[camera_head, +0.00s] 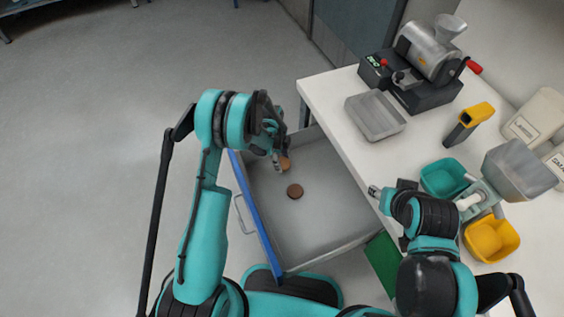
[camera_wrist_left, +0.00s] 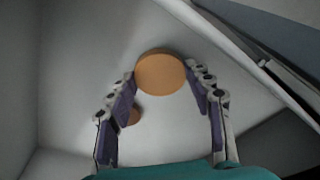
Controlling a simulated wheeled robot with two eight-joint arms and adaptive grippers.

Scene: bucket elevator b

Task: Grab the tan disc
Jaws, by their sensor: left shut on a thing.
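The tan disc (camera_wrist_left: 160,72) is between the two fingertips of my left gripper in the left wrist view. My left gripper (camera_head: 279,158) is shut on it, over the open drawer. In the head view the tan disc (camera_head: 286,163) shows partly beside the fingers. A darker brown disc (camera_head: 295,191) lies flat on the grey drawer floor. In the wrist view the brown disc (camera_wrist_left: 134,117) is partly hidden behind a finger. My right gripper (camera_head: 376,192) is by the table edge, small and partly hidden, its opening unclear.
The open drawer (camera_head: 268,232) has a blue front on the left. The white table (camera_head: 338,92) to its right holds a metal tray (camera_head: 375,116), a grinder machine (camera_head: 432,52), a yellow scanner-like tool (camera_head: 470,121), a teal bin (camera_head: 442,177) and a yellow bin (camera_head: 491,240). The floor at left is clear.

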